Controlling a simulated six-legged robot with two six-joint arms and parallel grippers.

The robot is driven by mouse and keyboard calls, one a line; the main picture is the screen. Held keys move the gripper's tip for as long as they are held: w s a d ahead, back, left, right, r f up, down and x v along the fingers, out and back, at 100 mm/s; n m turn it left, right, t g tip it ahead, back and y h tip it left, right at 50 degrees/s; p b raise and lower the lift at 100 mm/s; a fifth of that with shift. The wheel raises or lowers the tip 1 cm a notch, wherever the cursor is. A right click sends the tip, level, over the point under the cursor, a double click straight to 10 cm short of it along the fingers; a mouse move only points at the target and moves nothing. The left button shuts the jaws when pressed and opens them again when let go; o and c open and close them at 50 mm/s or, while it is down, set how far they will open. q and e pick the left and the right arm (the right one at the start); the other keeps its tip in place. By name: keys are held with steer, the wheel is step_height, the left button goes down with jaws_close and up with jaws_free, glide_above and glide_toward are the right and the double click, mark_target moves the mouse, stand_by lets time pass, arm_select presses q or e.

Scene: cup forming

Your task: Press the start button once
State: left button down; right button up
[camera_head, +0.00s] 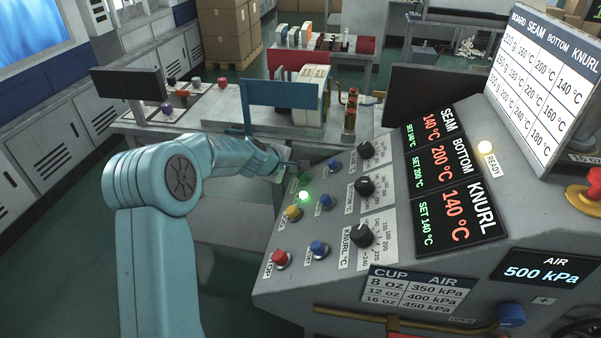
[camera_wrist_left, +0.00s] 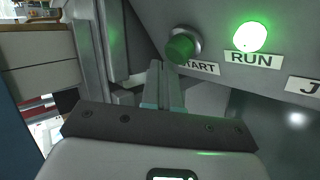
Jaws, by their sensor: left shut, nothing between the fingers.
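The start button (camera_wrist_left: 181,46) is a green round button in a metal collar, with a partly covered START label (camera_wrist_left: 203,67) beside it. It also shows small and green in the head view (camera_head: 303,177), right by my left gripper (camera_head: 290,165). In the left wrist view my left gripper (camera_wrist_left: 162,66) is shut and empty, its fingertips just below and left of the button. I cannot tell whether they touch it. The RUN lamp (camera_wrist_left: 249,37) glows green; it shows in the head view too (camera_head: 305,197). My right gripper is not in view.
The displays read 140, 200 and 140 °C, and the READY lamp (camera_head: 485,147) is lit. A red emergency knob (camera_head: 594,180) sits at the right.

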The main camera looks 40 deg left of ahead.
arm_select(q)
steer(key=shift+s+a+r, duration=0.1)
steer(key=shift+a+r, duration=0.05)
steer(key=shift+r, duration=0.1)
steer(key=a+r+p, duration=0.1)
steer(key=s+r+p, duration=0.1)
steer(key=a+r, duration=0.1)
steer(key=r, duration=0.1)
steer(key=shift+s+a+p, duration=0.2)
steer(key=shift+a+p, duration=0.1)
steer(key=shift+p, duration=0.1)
steer(key=shift+s, duration=0.1)
stand_by(0.9)
